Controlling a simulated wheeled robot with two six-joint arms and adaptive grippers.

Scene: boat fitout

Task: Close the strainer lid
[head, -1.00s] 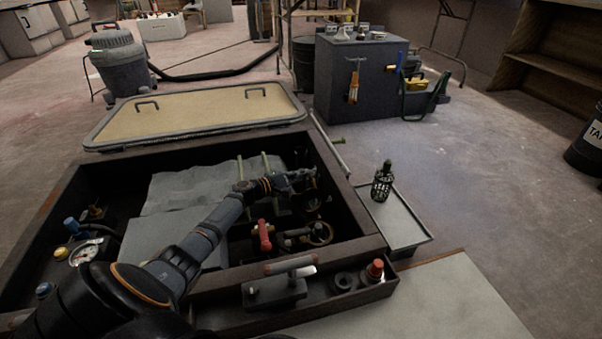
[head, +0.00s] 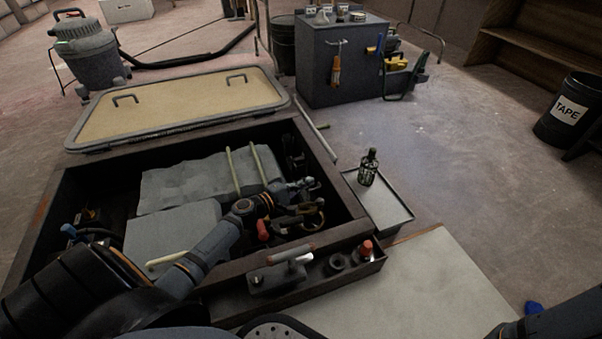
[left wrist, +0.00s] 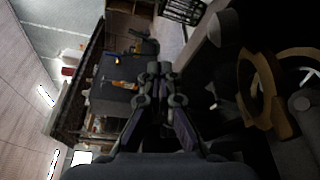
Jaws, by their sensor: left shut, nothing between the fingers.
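My left gripper (head: 303,184) reaches over the right part of the open bilge box. It is shut and empty; its fingers meet in the left wrist view (left wrist: 160,72). A brass-coloured ring (head: 320,214), likely part of the strainer, is just below and right of the gripper in the head view. The ring shows large at the right of the left wrist view (left wrist: 262,92), apart from the fingers. The strainer lid cannot be told apart from the dark fittings. A link of my right arm shows at the lower right; its gripper is out of view.
The hatch cover (head: 180,108) lies beyond the box. A red-handled valve (head: 262,230) is near my left forearm. A grey tray (head: 382,208) holding a dark caged item (head: 368,168) stands right of the box. Small parts, one red-topped (head: 366,249), sit on the front ledge.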

